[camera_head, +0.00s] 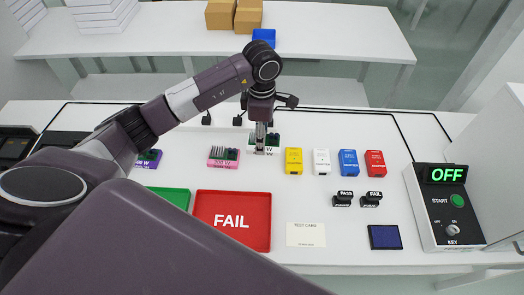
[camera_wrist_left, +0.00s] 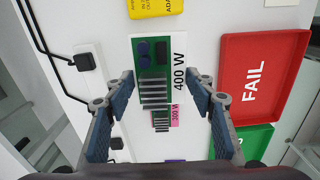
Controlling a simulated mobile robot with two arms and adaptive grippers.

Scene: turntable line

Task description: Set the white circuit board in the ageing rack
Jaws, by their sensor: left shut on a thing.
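The white circuit board (camera_head: 271,148) is marked 400 W in the left wrist view (camera_wrist_left: 181,70), with green parts and silver fins. My left gripper (camera_head: 262,128) points down over it in the head view. Its two blue-padded fingers (camera_wrist_left: 167,92) are shut on the board, one at each long side. The board looks larger and nearer than the pink board in the wrist view, but I cannot tell for sure how far it is off the table. My right gripper is in no view. I cannot make out an ageing rack.
A pink board (camera_head: 223,163) and a purple board (camera_head: 148,160) lie left of it. Yellow (camera_head: 293,161), white (camera_head: 321,162), blue (camera_head: 348,163) and red (camera_head: 375,163) adapters stand to the right. A red FAIL tray (camera_head: 232,242) lies in front; a control box (camera_head: 447,205) showing OFF stands right.

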